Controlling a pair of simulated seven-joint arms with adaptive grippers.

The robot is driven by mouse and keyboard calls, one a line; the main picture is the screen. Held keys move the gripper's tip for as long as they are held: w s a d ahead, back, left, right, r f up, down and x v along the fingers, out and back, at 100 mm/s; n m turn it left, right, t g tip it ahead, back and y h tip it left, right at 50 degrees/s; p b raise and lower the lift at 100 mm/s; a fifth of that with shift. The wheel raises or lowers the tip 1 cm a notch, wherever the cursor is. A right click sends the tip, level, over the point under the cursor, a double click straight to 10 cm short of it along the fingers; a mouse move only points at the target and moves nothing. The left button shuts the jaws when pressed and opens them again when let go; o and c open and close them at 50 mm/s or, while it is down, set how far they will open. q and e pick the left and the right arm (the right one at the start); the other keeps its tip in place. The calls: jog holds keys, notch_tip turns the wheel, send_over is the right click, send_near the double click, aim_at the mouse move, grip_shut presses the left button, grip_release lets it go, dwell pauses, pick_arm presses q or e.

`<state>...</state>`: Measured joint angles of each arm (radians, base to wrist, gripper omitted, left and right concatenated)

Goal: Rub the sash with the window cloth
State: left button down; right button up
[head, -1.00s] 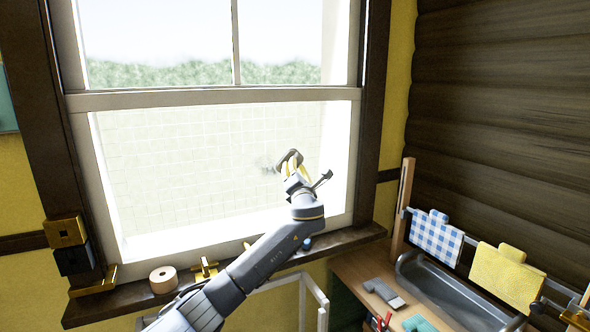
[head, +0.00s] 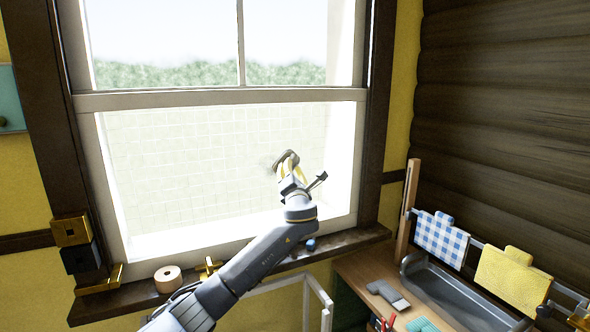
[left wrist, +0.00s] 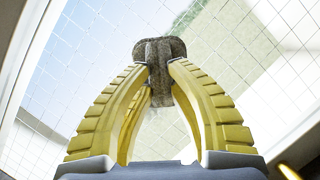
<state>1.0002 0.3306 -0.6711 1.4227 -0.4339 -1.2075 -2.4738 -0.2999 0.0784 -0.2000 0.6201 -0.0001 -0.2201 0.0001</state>
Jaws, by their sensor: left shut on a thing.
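The window sash (head: 225,97) is a pale frame around a large pane with a faint grid, in the middle of the head view. My left gripper (head: 288,166) is in front of the lower pane, right of its middle. Its yellow fingers are shut on a grey-brown cloth (head: 285,157), which also shows pinched between the fingertips in the left wrist view (left wrist: 160,50). The cloth is close to the glass; whether it touches I cannot tell. A faint grey smudge (head: 268,166) shows on the pane just left of the cloth. My right gripper is out of view.
A dark sill (head: 228,268) below the window carries a tape roll (head: 168,278) and brass fittings. At the right, a blue checked cloth (head: 441,240) and a yellow cloth (head: 512,280) hang on a rail by a grey trough (head: 447,290). The upper pane's front is clear.

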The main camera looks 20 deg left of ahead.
aim_at(276, 164)
pick_arm(q)
jog(key=shift+s+a, duration=0.2)
jog(key=shift+a, duration=0.05)
jog(key=shift+a, duration=0.1)
jog(key=shift+s+a, duration=1.2)
jog(key=shift+a, duration=0.25)
jog(key=shift+s+a, duration=2.15)
jog(key=shift+a, duration=0.1)
jog(key=shift+w, duration=0.1)
jog(key=w+d, duration=0.4)
jog(key=d, duration=0.1)
jog(key=shift+w, duration=0.4)
jog(key=w+d, duration=0.4)
jog(key=d, duration=0.1)
